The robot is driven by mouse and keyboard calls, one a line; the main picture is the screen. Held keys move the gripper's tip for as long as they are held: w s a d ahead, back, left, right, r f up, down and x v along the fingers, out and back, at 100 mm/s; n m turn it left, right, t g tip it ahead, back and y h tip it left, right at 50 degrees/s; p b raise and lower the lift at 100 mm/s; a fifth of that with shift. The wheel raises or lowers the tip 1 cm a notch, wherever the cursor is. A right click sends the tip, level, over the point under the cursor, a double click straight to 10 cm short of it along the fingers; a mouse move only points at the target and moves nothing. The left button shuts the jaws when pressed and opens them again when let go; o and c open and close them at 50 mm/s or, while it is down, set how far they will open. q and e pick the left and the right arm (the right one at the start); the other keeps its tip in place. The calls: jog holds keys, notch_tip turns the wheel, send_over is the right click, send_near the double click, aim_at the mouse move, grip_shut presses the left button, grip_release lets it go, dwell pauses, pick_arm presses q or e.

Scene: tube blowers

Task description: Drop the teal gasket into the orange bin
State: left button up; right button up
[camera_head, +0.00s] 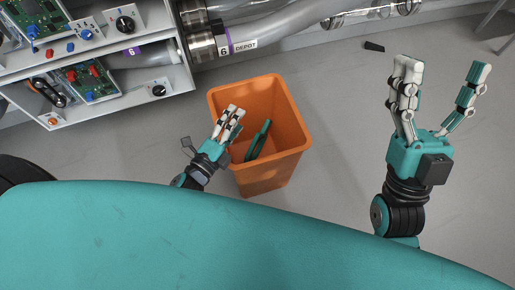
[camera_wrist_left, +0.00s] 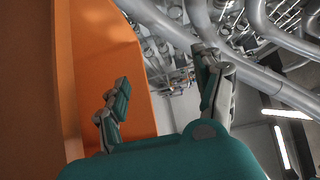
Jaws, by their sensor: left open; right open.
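The orange bin (camera_head: 285,112) stands on the floor in front of me. A thin dark teal piece (camera_head: 259,140), which looks like the gasket seen edge-on, is inside the bin, leaning or lying near its middle. My left gripper (camera_head: 232,116) is over the bin's left part, left of the teal piece and apart from it. It is open; in the left wrist view nothing is between its fingers (camera_wrist_left: 165,82), and the bin's orange wall (camera_wrist_left: 105,60) is beside them. My right gripper (camera_head: 442,72) is open and empty, well to the right of the bin.
A grey-white shelf unit (camera_head: 110,112) with circuit boards and knobs stands at upper left. Clear tubes with a "6 DEPOT" label (camera_head: 238,48) run behind the bin. A small black piece (camera_head: 374,46) lies on the floor at upper right. The floor between bin and right gripper is free.

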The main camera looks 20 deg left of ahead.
pick_arm(q)
jog(key=v, duration=1.2)
